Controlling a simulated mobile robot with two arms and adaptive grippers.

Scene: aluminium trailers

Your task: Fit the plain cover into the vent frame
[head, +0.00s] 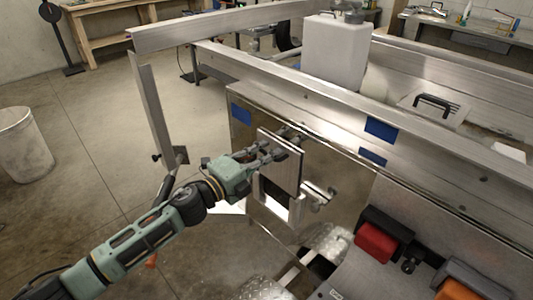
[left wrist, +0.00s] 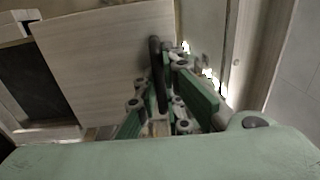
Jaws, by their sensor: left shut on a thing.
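The plain cover (head: 284,168) is a flat panel held upright in front of the trailer's side wall. My left gripper (head: 272,152) is shut on its dark handle, which shows in the left wrist view (left wrist: 156,62) between the green fingers. The cover's plain face (left wrist: 100,60) fills much of that view. The pale vent frame (head: 291,211) is on the wall, with its lower part and a bright opening showing below the cover. The cover hides the frame's upper part. I cannot tell whether cover and frame touch. My right gripper is not in view.
A slatted panel with a black handle (head: 432,103) lies on the trailer, near a white canister (head: 336,52). A metal latch (head: 318,192) sticks out right of the frame. Red (head: 377,240) and orange lamps are at lower right. Open floor lies left.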

